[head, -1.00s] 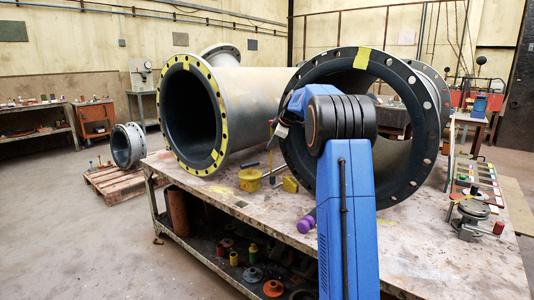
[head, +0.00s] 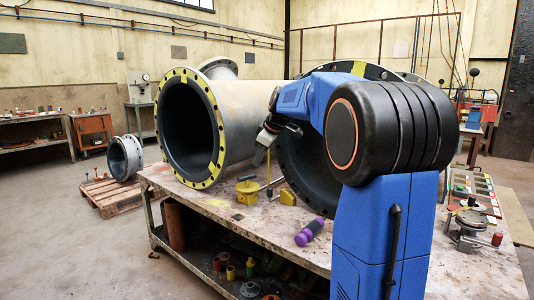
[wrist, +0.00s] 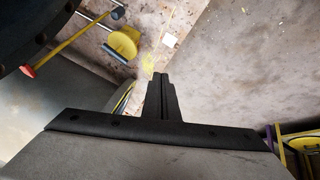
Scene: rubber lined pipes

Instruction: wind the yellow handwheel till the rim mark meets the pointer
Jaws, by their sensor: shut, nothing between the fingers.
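The rim mark and the pointer are too small to make out. My gripper (head: 259,157) hangs above and a little right of the handwheel in the head view, pointing down. In the wrist view my gripper (wrist: 160,77) has its fingers together with nothing between them.
A purple-handled tool (head: 309,232) lies near the bench's front edge. Bare bench top lies in front of the handwheel.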

